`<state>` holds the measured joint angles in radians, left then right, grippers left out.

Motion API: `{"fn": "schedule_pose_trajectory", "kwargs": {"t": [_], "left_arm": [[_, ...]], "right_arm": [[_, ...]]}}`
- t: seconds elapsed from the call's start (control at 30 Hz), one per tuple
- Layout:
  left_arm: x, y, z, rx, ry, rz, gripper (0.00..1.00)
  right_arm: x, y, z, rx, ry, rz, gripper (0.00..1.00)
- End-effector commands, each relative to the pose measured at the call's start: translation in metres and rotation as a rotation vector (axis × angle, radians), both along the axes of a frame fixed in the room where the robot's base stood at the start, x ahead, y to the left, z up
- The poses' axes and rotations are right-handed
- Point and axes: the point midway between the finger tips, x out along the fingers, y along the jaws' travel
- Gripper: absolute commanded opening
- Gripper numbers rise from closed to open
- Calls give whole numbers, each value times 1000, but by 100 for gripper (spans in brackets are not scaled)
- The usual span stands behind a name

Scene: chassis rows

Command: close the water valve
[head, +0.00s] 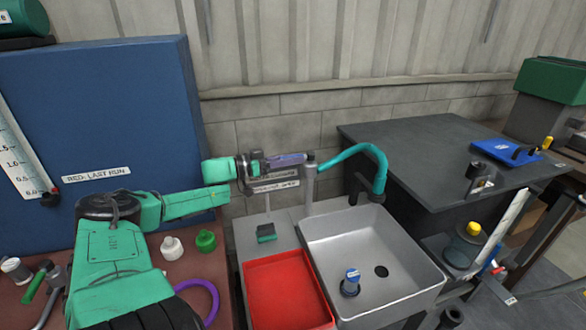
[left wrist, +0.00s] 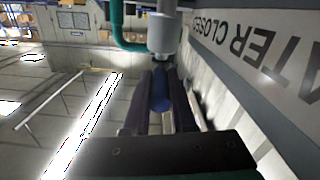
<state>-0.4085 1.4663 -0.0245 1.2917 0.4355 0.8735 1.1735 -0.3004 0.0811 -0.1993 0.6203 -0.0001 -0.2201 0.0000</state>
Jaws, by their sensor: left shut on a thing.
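The water valve's blue-purple lever (head: 290,159) reaches left from the grey tap post (head: 310,182) behind the sink. A teal spout (head: 372,158) curves right from the post. My left gripper (head: 264,164) is shut on the lever's outer part. In the left wrist view the blue lever (left wrist: 161,92) lies between the fingers, with the grey valve body (left wrist: 163,35) beyond. A label there (left wrist: 262,48) reads "WATER CLOSED", upside down and cut off. In the head view, label strips (head: 276,185) sit just below the lever. My right gripper is not in view.
A steel sink (head: 330,243) holds a blue-topped item (head: 351,281). A red tray (head: 287,292) is left of it, with a green-grey block (head: 266,233) behind. A blue panel (head: 105,110) stands left. A dark bench (head: 420,150) stands right.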

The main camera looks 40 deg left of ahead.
Motion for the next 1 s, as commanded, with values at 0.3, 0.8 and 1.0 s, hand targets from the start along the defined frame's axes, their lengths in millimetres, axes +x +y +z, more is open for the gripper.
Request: {"fn": "schedule_pose_trajectory", "kwargs": {"t": [0.3,0.8,1.0], "left_arm": [[0,0,0,1,1,-20,0],[0,0,0,1,0,-18,53],[-2,2,3,0,0,-17,53]], "right_arm": [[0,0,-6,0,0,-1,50],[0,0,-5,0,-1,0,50],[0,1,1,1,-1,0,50]]}}
